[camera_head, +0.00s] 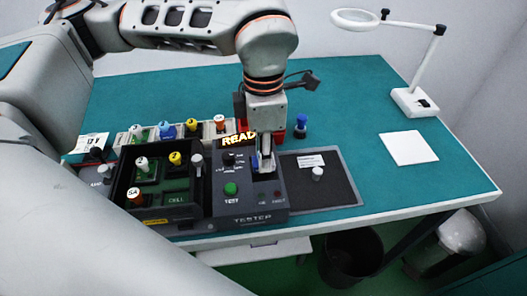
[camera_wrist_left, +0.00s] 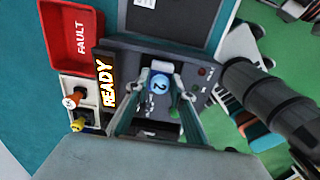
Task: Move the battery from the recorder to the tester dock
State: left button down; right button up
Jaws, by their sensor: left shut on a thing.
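The tester (camera_head: 262,205) is a dark grey box at the front of the bench, with a lit READY display (camera_wrist_left: 106,84), a green TEST button (camera_head: 231,189) and a dial. My left gripper (camera_head: 265,163) points down over the tester's upper right part. It is shut on a blue-topped battery marked 2 (camera_wrist_left: 158,82), seen between the fingers in the left wrist view; only a blue sliver shows in the head view. Whether the battery is fully seated in the dock is hidden. The black open unit with a green CELL board (camera_head: 175,199), perhaps the recorder, stands left of the tester.
Behind stand racks with several coloured-top cells (camera_head: 192,125) and a red FAULT bin (camera_wrist_left: 80,35). A blue-topped piece (camera_head: 301,122) stands behind a dark mat (camera_head: 335,190). A white sheet (camera_head: 408,148) and magnifier lamp (camera_head: 414,101) are at right. The back bench is clear.

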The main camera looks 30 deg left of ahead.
pick_arm(q)
jog(key=shift+f+b, duration=0.5)
dwell(0.8)
dwell(0.4)
jog(key=c, duration=1.6)
grip_release()
jog(key=shift+c, duration=0.2)
jog(key=shift+r, duration=0.1)
jog(key=shift+r+p, duration=1.1)
jog(key=shift+r, duration=0.75)
jog(key=shift+r+p, duration=0.3)
jog(key=shift+r, duration=0.25)
jog(key=shift+r, duration=0.15)
jog(key=shift+r+p, duration=1.1)
jog(key=shift+r, duration=0.8)
